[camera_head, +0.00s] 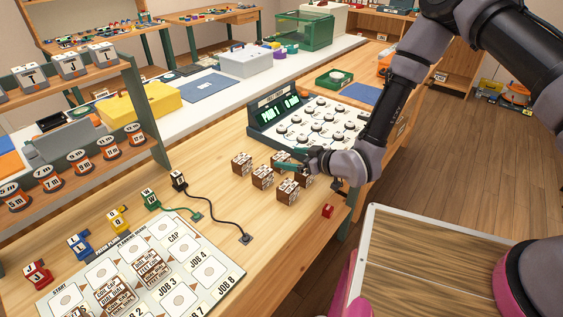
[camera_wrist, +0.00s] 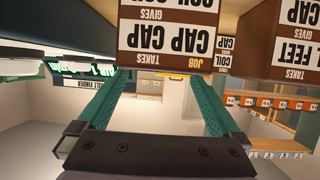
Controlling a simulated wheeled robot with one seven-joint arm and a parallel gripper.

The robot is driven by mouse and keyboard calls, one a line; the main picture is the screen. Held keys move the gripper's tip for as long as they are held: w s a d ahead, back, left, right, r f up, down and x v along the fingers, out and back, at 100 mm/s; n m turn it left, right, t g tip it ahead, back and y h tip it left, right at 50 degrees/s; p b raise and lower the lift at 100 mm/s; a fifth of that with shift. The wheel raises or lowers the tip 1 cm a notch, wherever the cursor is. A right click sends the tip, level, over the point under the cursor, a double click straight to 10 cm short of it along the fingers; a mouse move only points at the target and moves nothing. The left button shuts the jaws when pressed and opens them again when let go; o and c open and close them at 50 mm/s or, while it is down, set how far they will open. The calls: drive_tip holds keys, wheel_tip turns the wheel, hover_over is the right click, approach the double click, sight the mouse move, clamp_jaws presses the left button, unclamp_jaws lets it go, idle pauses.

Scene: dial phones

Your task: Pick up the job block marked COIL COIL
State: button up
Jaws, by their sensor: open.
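My gripper (camera_head: 288,159) is open over the back of a cluster of brown-and-white job blocks on the bench. In the wrist view my gripper (camera_wrist: 157,76) has its two green fingers apart and empty, pointing toward a large job block (camera_wrist: 170,40). Its label is upside down there: "TAKES CAP CAP", then "GIVES" and a cut-off line that seems to read COIL. In the head view the cluster includes a left block (camera_head: 242,164), a middle block (camera_head: 263,177) and a front block (camera_head: 287,192). Their lettering is too small to read, and my gripper partly hides the rear blocks.
Another block (camera_wrist: 295,45) ending in "FEET" is close at the right in the wrist view. A dial console (camera_head: 315,124) stands just behind the cluster. A black cable (camera_head: 222,208) and the planning board (camera_head: 150,275) lie to the left.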

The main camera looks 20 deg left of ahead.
sight(282, 156)
drive_tip(key=x, duration=0.5)
drive_tip(key=shift+a+f, duration=0.1)
drive_tip(key=c, duration=1.4)
